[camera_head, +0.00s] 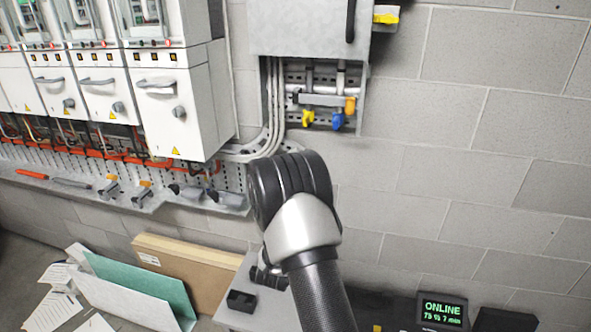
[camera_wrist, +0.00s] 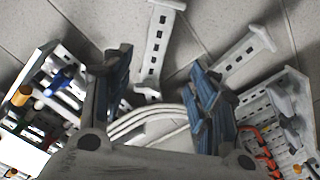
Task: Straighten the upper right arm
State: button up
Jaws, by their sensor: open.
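In the wrist view two pale perforated metal arms stand against the grey block wall beyond my fingertips. One arm (camera_wrist: 155,50) is nearly upright in the picture. The other arm (camera_wrist: 243,55) slants up to the right, and its lower end passes behind my right finger. I cannot tell which of them is the upper right arm. My gripper (camera_wrist: 162,72) is open, with nothing between its fingers but the view of the wall and cables behind. Touch with either arm does not show. In the head view my own wrist hides the gripper and the perforated arms.
A wall box (camera_head: 305,28) with coloured connectors is above. Boards (camera_head: 190,270) lean below, left. A display (camera_head: 442,311) reads ONLINE. The right-hand wall is clear.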

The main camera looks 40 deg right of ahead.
jog(key=b+x, duration=0.3)
jog(key=x, duration=1.2)
jog(key=shift+w+d+r, duration=0.1)
jog(key=shift+d+r, duration=0.05)
jog(key=shift+d, duration=0.35)
jog(key=shift+w+d+r, duration=0.1)
jog(key=shift+w+d, duration=0.35)
jog(key=shift+d, duration=0.05)
grip_shut()
